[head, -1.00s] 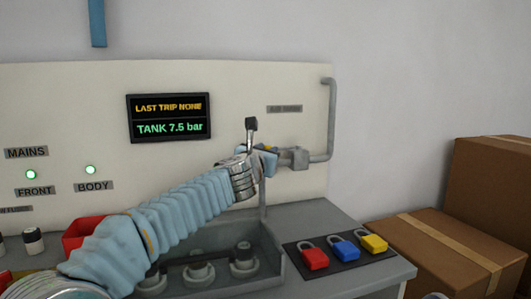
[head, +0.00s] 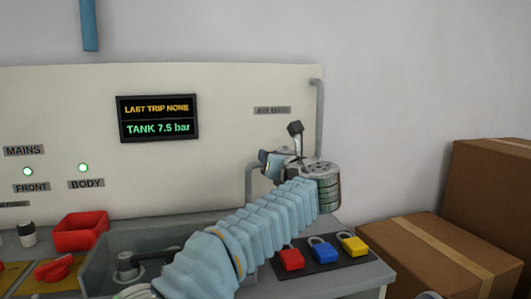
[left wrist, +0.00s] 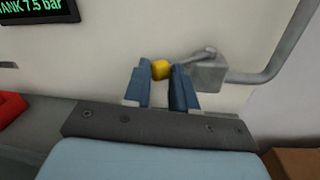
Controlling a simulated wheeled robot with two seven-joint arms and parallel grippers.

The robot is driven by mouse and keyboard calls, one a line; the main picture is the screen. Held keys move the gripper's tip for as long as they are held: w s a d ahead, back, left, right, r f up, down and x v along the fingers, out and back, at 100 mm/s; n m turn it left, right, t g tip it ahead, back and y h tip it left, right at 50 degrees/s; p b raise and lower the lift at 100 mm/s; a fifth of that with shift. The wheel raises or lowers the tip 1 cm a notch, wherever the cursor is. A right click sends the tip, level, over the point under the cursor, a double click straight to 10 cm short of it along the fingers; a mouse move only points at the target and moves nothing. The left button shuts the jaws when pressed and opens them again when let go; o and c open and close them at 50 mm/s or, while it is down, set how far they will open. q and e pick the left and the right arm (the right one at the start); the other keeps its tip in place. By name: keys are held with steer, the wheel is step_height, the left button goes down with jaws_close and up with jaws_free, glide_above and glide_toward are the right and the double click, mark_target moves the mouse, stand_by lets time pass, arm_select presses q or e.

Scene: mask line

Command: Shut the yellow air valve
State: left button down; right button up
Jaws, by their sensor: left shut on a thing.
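My left gripper (head: 270,162) is at the panel's right side, below the "AIR MAINS" label (head: 272,110). In the left wrist view, its two blue fingers (left wrist: 160,88) are shut on the yellow valve handle (left wrist: 160,69), whose end shows between the fingertips. A grey valve block (left wrist: 208,76) and its pipe (left wrist: 255,76) lie just right of the fingers. In the head view, my gripper and wrist hide the handle and most of the valve; the pipe (head: 319,110) shows above. My right gripper is not in view.
The display (head: 158,118) reads "TANK 7.5 bar". Red, blue and yellow padlocks (head: 291,259) (head: 321,249) (head: 354,243) lie on a dark mat below my forearm. A red bin (head: 80,231) stands at left. Cardboard boxes (head: 430,262) stand at right.

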arm_select(q)
steer(key=shift+s+d+r+n+g+y, duration=0.1)
steer(key=shift+s+d+n+g+y, duration=0.15)
steer(key=shift+d+n+g+y, duration=0.6)
steer(key=shift+d+n+y, duration=0.15)
steer(key=shift+n+y, duration=0.1)
steer(key=shift+y, duration=0.4)
steer(key=c, duration=0.9)
jaws_free()
steer(key=shift+o, duration=0.2)
steer(key=shift+d, duration=0.1)
steer(key=b+v, duration=0.2)
steer(key=v, duration=1.1)
steer(key=shift+s+d+b, duration=0.2)
steer(key=shift+s+b, duration=0.1)
steer(key=shift+b, duration=0.05)
